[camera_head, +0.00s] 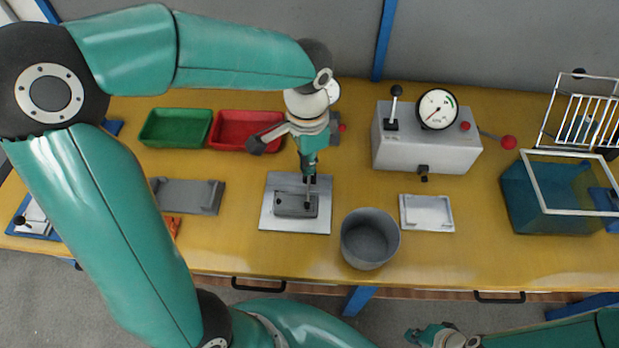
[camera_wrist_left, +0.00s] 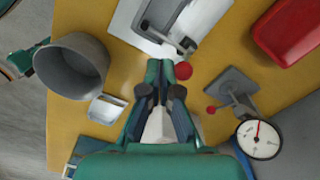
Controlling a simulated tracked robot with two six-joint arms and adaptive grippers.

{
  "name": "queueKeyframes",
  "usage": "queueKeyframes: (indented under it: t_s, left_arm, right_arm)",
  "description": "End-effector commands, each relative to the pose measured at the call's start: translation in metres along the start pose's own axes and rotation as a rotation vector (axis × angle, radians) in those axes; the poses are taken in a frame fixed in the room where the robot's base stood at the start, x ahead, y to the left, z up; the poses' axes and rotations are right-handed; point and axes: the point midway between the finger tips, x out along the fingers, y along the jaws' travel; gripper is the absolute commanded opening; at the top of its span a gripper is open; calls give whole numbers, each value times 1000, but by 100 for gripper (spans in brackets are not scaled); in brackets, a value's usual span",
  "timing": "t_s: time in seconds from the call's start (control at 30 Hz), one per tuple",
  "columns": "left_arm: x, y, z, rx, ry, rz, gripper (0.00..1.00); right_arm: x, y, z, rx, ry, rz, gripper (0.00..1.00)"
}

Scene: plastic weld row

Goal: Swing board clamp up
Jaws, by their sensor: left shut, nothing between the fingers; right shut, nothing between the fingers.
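A grey block (camera_head: 290,204) lies on a pale square plate (camera_head: 270,221) at the middle of the bench. A small dark upright piece, apparently the board clamp (camera_head: 308,203), stands on the block. The clamp shows in the left wrist view (camera_wrist_left: 187,45), with a red knob (camera_wrist_left: 183,70) by it. My left gripper (camera_head: 308,172) is shut and empty, pointing down over the block; its fingertips (camera_wrist_left: 160,66) are beside the red knob. Contact cannot be told. My right gripper (camera_head: 418,335) is shut and empty, low in front of the bench.
A grey pot (camera_head: 370,240) stands right of the plate. Green (camera_head: 175,128) and red (camera_head: 247,130) trays lie behind to the left. A gauge box (camera_head: 425,145), a white tray (camera_head: 427,213) and a teal tank (camera_head: 556,210) stand to the right. A dial (camera_wrist_left: 258,138) stands behind my left gripper.

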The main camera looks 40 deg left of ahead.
Motion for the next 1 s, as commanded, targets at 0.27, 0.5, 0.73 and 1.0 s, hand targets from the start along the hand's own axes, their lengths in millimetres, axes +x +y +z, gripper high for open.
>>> queueKeyframes:
  t_s: [0.27, 0.5, 0.73, 1.0]
  left_arm:
    - [1, 0, 0, 0, 0, 0, 0]
    - [11, 0, 0, 1, -1, 0, 0]
    - [26, 0, 0, 1, -1, 0, 0]
    - [37, 1, 0, 1, 0, 0, 0]
  right_arm:
    - [0, 0, 0, 0, 0, 0, 0]
    - [9, 3, 0, 0, 0, 0, 0]
    - [20, 7, 0, 0, 0, 0, 0]
    - [29, 10, 0, 0, 0, 0, 0]
